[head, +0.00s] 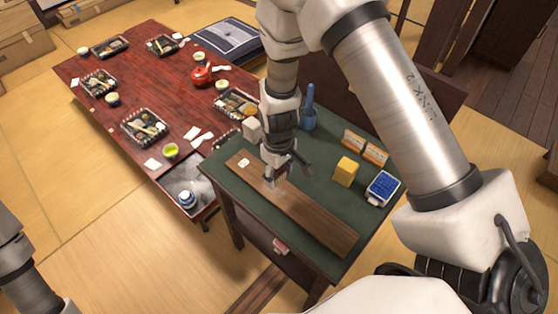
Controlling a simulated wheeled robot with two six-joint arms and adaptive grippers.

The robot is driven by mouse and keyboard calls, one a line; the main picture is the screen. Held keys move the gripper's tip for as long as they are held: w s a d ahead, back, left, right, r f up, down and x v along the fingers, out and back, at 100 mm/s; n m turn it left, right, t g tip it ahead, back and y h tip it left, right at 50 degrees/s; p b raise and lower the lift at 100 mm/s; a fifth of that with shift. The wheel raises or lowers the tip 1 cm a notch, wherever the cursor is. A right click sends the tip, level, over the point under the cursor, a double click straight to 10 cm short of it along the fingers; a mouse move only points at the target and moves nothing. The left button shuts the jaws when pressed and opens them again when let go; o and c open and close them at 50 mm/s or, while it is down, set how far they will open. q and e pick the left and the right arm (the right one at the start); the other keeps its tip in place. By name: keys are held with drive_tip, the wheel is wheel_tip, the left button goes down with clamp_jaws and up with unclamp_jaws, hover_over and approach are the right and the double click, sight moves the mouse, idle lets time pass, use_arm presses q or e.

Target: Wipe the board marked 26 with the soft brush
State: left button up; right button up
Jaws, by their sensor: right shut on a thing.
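A long brown wooden board (315,218) lies slantwise on the green top of a small table (228,178). A small white tag (244,162) is near its far left end, and any number on it is too small to read. My right gripper (276,183) points down over the board's left half. It is shut on a small pale thing, mostly hidden by the fingers, low at the board's surface; I cannot tell if it touches. I cannot make out whether this is the soft brush. My left arm is at the lower left edge, with its gripper out of view.
On the green table stand a blue bottle-like thing (309,110), orange-and-white items (375,153), a yellow block (345,171), a blue-topped white container (382,188) and a cream block (252,130). A red table (140,60) with several lunch trays adjoins at the left.

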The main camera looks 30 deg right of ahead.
drive_tip(key=shift+r+p, duration=0.85)
drive_tip(key=shift+r, duration=0.45)
